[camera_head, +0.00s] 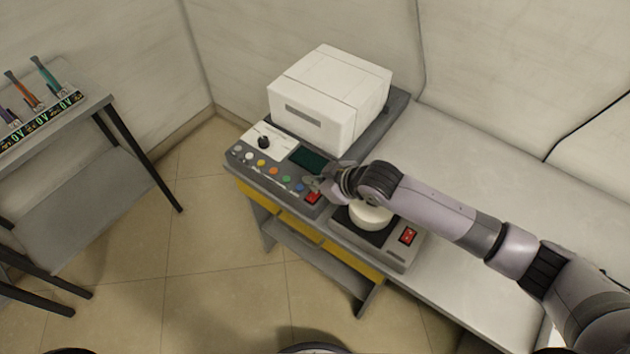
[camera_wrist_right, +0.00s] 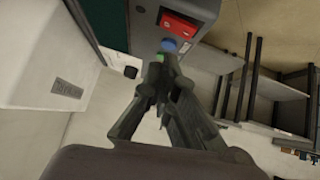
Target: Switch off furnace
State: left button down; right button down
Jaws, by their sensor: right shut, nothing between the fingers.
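The furnace is a white box (camera_head: 325,100) on a grey base, with a control panel (camera_head: 270,172) in front of it. The panel has a black knob (camera_head: 264,142), a dark screen (camera_head: 308,158), several coloured buttons and a red switch (camera_head: 313,197) at its right end. My right gripper (camera_head: 314,184) is shut and empty, over the panel's right end just above the red switch. I cannot tell whether it touches the panel. In the right wrist view the red switch (camera_wrist_right: 180,26) and a blue button (camera_wrist_right: 169,46) show beyond the fingers (camera_wrist_right: 163,62). My left gripper is not in view.
A second device with a white round top (camera_head: 370,215) and its own red switch (camera_head: 409,235) stands right beside the panel, under my right arm. A rack (camera_head: 85,190) with several coloured tools stands at left. Open floor lies between them.

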pick_arm(q)
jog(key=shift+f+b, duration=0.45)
jog(key=shift+b, duration=0.65)
pick_arm(e)
jog(key=w+v, duration=0.1)
jog(key=v, duration=0.9)
jog(key=shift+w+d+r, duration=0.2)
jog(key=shift+d+r, duration=0.4)
jog(key=shift+a, duration=0.1)
